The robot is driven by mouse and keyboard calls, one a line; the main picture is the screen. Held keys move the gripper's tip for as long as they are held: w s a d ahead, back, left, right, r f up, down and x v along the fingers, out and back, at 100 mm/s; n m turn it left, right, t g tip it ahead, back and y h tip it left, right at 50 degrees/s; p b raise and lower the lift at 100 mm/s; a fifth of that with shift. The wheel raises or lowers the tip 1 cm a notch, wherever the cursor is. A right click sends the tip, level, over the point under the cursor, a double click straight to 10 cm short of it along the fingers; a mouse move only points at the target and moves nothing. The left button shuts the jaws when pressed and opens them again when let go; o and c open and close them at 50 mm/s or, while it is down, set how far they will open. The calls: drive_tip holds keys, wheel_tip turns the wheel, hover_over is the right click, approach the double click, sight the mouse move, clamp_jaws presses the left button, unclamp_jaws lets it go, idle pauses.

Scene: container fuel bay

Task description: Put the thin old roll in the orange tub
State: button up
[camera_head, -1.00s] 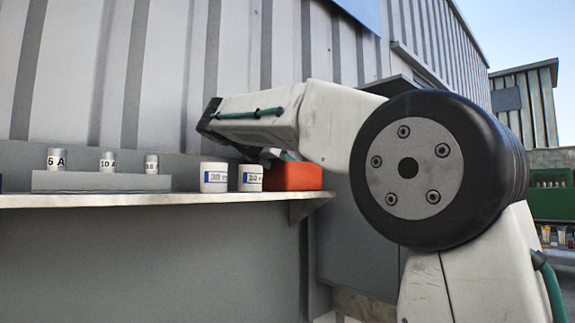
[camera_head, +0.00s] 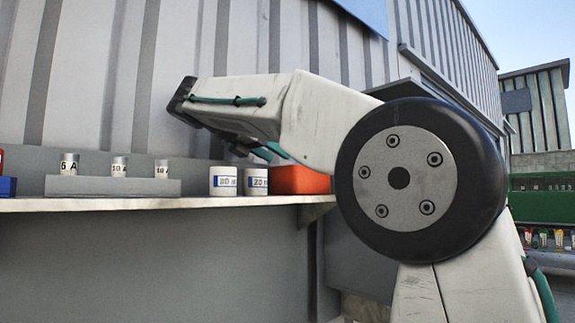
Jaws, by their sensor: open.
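An orange tub (camera_head: 302,181) sits at the right end of the long shelf, partly behind my arm. Three small pale cylinders stand upright in a grey rack: one marked 6 A (camera_head: 69,164), one that reads 10 A (camera_head: 119,167), and one with a less clear label (camera_head: 161,169). None can be told for sure as the thin old roll. My arm reaches left over the shelf, and its dark end is above the rack's right part. The fingers of my gripper are hidden behind or under the forearm, so nothing held can be seen.
The ribbed wall rises behind the shelf (camera_head: 150,203).

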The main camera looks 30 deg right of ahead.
drive_tip(key=shift+v, duration=1.85)
drive_tip(key=shift+r, duration=0.1)
